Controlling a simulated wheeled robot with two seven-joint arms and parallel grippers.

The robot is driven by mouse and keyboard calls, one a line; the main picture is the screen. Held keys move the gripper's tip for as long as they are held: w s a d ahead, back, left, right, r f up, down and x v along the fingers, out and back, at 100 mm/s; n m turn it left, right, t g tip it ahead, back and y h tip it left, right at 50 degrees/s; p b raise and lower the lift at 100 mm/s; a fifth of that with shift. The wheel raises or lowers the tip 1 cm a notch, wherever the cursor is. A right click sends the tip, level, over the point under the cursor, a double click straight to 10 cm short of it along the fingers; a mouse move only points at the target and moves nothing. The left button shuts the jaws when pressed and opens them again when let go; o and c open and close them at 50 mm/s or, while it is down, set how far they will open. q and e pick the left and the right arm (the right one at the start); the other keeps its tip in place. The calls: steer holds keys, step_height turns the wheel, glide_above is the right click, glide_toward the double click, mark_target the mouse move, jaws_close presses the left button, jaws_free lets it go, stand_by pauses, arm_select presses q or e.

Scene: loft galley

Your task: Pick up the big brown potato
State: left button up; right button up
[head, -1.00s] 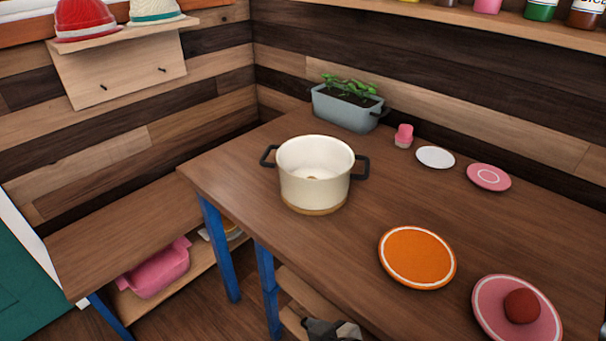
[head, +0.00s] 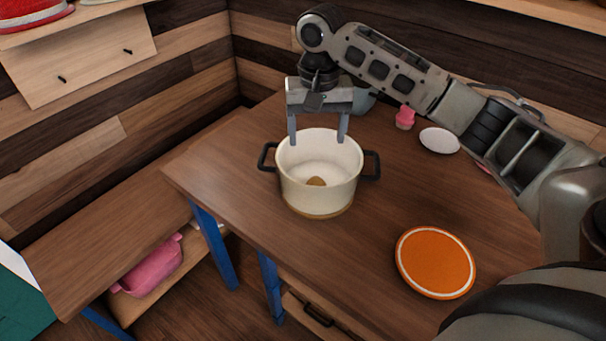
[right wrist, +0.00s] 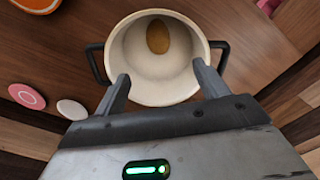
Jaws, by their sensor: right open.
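The big brown potato (head: 316,181) lies at the bottom of a cream pot (head: 318,199) with two black handles on the table. It also shows in the right wrist view (right wrist: 158,37), inside the pot (right wrist: 150,88) near the wall farther from my fingers. My right gripper (head: 318,140) is open and points down at the pot, its fingertips around the height of the back rim. In the right wrist view its two fingers (right wrist: 161,82) stand wide apart with nothing between them, the potato beyond them. My left gripper is not in view.
An orange plate (head: 435,262) lies right of the pot. A white plate (head: 439,141) and a pink cup-like item (head: 405,117) are behind it, near my right arm. A lower bench (head: 110,215) stands left, with a pink container (head: 150,266) beneath. Table front left of the plate is clear.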

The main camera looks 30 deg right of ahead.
glide_above(316, 179)
steer(key=f, duration=0.8)
steer(key=shift+s+f, duration=0.3)
steer(key=shift+f, duration=0.6)
steer(key=f, duration=0.5)
steer(key=shift+w+b, duration=0.25)
steer(key=shift+b, duration=0.1)
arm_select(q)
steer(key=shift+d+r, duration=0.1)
arm_select(e)
steer(key=shift+c, duration=0.3)
steer(key=c, duration=1)
